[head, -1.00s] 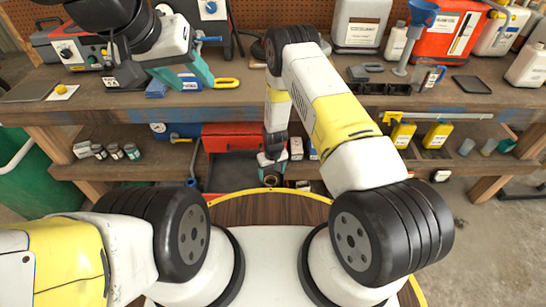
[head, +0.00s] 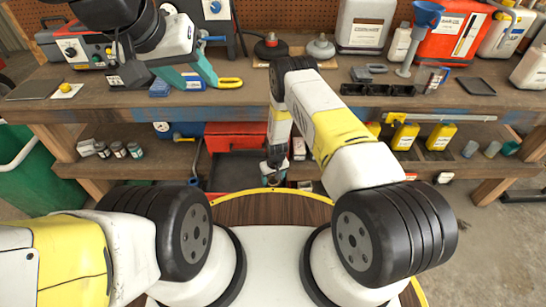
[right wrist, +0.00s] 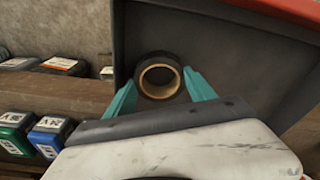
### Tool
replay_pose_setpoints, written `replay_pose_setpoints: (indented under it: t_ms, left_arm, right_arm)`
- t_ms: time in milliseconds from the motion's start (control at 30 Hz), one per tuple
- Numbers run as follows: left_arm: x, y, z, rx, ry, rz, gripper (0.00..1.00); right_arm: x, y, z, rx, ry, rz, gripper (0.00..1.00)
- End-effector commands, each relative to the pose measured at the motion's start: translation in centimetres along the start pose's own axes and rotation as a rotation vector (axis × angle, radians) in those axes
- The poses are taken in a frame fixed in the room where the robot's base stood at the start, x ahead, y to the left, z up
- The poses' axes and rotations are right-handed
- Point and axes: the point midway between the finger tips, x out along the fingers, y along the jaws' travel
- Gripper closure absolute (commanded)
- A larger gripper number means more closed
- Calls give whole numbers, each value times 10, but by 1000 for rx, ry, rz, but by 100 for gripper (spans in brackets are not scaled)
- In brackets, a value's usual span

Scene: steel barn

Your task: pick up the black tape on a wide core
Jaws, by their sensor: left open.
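The black tape (right wrist: 141,78) is a dark ring with a wide tan core, lying in a dark grey tray (right wrist: 200,40) in the right wrist view. My right gripper (right wrist: 160,76) is open, its two teal fingers on either side of the tape in that view. Whether they touch it is unclear. In the head view the right gripper (head: 275,170) reaches down to the lower shelf, with the tape small and partly hidden at its tip.
The workbench top (head: 300,98) overhangs the lower shelf. Beside the tray are a red toolbox (head: 235,132) and small labelled jars (right wrist: 50,135). Yellow bottles (head: 405,136) stand further right on the shelf. Jugs and a funnel (head: 426,14) line the bench's back.

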Motion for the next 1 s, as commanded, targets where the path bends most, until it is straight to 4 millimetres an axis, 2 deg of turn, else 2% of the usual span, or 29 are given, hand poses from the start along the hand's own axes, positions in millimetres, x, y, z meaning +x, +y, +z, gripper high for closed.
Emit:
replay_pose_setpoints:
  t_ms: [33, 67, 100, 367, 467, 800, 1000]
  left_arm:
    - [0, 0, 0, 0, 0, 0, 53]
    - [0, 0, 0, 0, 0, 0, 53]
    - [0, 0, 0, 0, 0, 0, 53]
    - [0, 0, 0, 0, 0, 0, 53]
    - [0, 0, 0, 0, 0, 0, 53]
    - [0, 0, 0, 0, 0, 0, 53]
    - [0, 0, 0, 0, 0, 0, 53]
  right_arm:
    - [0, 0, 0, 0, 0, 0, 70]
    - [0, 0, 0, 0, 0, 0, 76]
    - [0, 0, 0, 0, 0, 0, 78]
    - [-6, 0, -2, 0, 2, 0, 78]
    - [-20, 0, -4, 0, 3, 0, 78]
    - [-84, 0, -12, 0, 2, 0, 78]
    - [-99, 0, -12, 0, -1, 0, 78]
